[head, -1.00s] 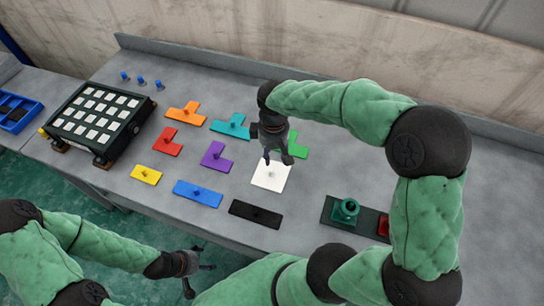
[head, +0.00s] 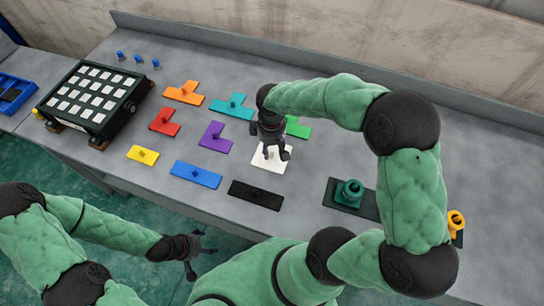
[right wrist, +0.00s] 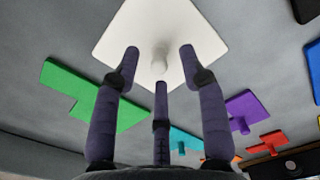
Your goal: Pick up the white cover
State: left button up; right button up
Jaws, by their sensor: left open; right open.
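The white cover (head: 270,163) is a flat square plate lying on the grey table, partly hidden by my right gripper in the head view. In the right wrist view the white cover (right wrist: 165,28) shows a small round knob in its middle. My right gripper (head: 277,155) is over the cover with its fingers pointing down. In the wrist view its fingers (right wrist: 160,70) are spread around the knob, and I cannot tell whether they touch it. My left gripper (head: 198,252) is open and empty, off the table's front edge.
Close around lie a green piece (head: 298,127), a teal piece (head: 233,107), a purple piece (head: 215,137), a blue plate (head: 196,174) and a black plate (head: 256,195). A dark base with a green knob (head: 349,192) stands to the right. A black panel with white squares (head: 92,105) stands left.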

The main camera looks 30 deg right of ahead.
jog(key=shift+f, duration=0.15)
grip_shut()
dwell(0.4)
